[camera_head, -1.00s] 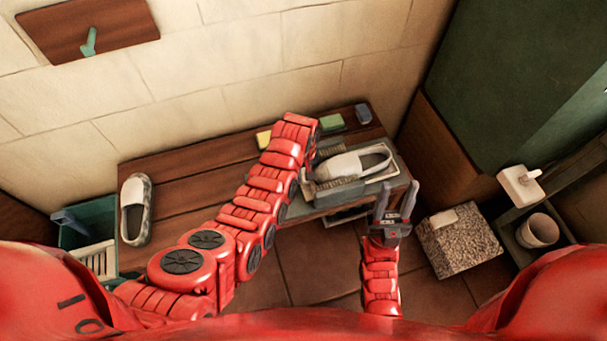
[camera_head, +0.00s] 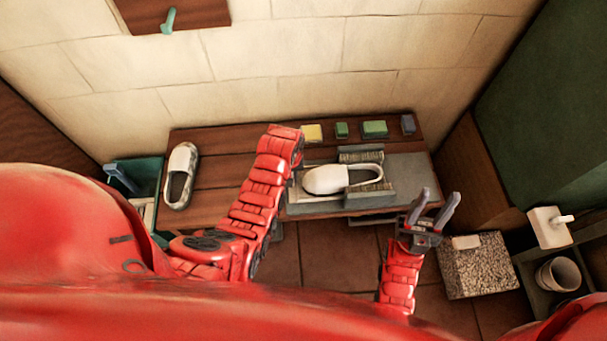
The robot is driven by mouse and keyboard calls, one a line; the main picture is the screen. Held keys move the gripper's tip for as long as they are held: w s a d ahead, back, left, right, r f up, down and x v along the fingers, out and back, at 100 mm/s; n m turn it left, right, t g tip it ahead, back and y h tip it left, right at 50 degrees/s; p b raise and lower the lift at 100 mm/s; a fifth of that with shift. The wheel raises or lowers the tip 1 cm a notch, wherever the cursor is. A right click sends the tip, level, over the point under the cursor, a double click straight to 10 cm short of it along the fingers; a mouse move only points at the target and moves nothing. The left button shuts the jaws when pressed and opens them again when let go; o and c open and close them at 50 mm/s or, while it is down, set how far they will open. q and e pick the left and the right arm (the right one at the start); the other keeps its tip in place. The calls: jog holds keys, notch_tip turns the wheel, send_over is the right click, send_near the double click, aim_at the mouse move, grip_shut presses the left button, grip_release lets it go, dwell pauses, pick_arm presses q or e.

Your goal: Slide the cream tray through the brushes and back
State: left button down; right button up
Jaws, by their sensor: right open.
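The cream tray (camera_head: 300,197) lies on the grey slab on the bench and carries a white slip-on shoe (camera_head: 325,180). The back brush (camera_head: 361,154) and the front brush (camera_head: 369,198) flank the shoe's heel half. The toe half sticks out to the left of them. My left arm reaches over the bench to the tray's left end. Its wrist hides most of the left gripper, so its hold on the tray cannot be seen. My right gripper (camera_head: 432,212) is open and empty, fingers up, by the bench's front right corner.
A patterned shoe (camera_head: 181,177) stands at the bench's left. Sponges, one yellow (camera_head: 312,133) and two green, and a blue-grey block (camera_head: 408,124) line the back edge. A green crate (camera_head: 137,177) is left; a speckled block (camera_head: 478,265) and cup (camera_head: 558,275) are right.

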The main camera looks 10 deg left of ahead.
pick_arm(q)
jog(key=shift+s+a, duration=0.1)
jog(key=shift+a, duration=0.25)
jog(key=c, duration=0.8)
grip_release()
jog(key=shift+a, duration=0.1)
jog(key=shift+o, duration=0.2)
jog(key=shift+r, duration=0.3)
notch_tip(320, 180, up, 9)
jog(key=shift+r+p, duration=0.2)
jog(key=shift+p, duration=0.45)
notch_tip(320, 180, up, 7)
jog(key=p, duration=0.7)
jog(key=shift+r+p, duration=0.2)
jog(key=shift+p, duration=0.2)
